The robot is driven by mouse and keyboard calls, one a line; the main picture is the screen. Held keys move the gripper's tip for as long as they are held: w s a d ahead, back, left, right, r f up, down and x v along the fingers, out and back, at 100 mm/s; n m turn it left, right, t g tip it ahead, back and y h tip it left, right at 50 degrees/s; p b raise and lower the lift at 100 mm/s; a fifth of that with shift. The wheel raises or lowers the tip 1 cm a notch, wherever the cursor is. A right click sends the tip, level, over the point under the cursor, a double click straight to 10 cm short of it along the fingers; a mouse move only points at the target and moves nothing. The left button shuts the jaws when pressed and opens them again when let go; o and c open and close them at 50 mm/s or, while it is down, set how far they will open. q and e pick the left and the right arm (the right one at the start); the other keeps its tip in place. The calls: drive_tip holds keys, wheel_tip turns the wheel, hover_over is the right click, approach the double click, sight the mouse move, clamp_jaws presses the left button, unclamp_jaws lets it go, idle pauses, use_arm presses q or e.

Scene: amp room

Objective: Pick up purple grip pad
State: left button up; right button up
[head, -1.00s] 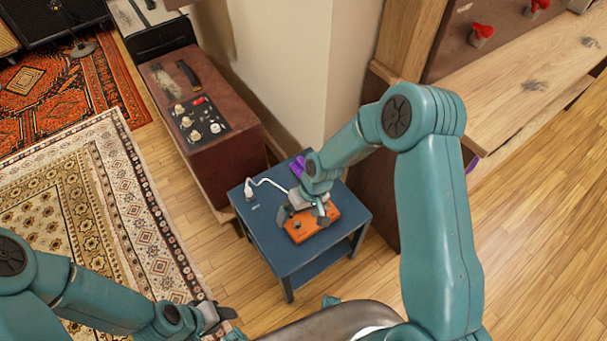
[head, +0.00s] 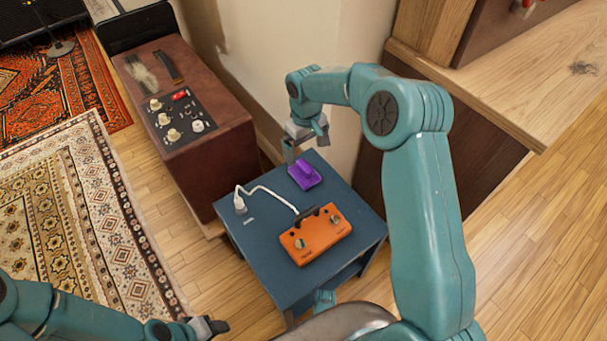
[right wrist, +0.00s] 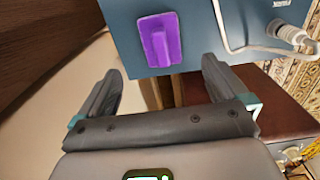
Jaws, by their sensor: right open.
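The purple grip pad (head: 304,175) lies near the back edge of the small blue table (head: 262,240), a flat base with a raised bar. In the right wrist view the pad (right wrist: 159,40) shows beyond the fingertips, roughly between them in line. My right gripper (head: 291,152) is open and empty, above and just behind the pad, apart from it; both fingers show in the right wrist view (right wrist: 160,88). My left gripper (head: 215,326) is at the bottom left, away from the table; its jaws are too small to judge.
An orange pedal (head: 317,234) sits on the table in front of the pad. A white cable (head: 268,188) runs from it to a plug (head: 239,203). A brown amplifier (head: 190,125) stands left. The wall and a wooden shelf (head: 520,90) are close behind and right.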

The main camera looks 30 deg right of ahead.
sight(304, 166)
wheel_tip(304, 166, down, 5)
drive_tip(key=shift+r+b, duration=0.1)
drive_tip(key=shift+b, duration=0.4)
wheel_tip(304, 166, down, 5)
drive_tip(key=shift+w+a+f+b, duration=0.1)
drive_tip(key=shift+w+b, duration=0.05)
drive_tip(key=shift+b, duration=1.05)
drive_tip(key=c, duration=1.2)
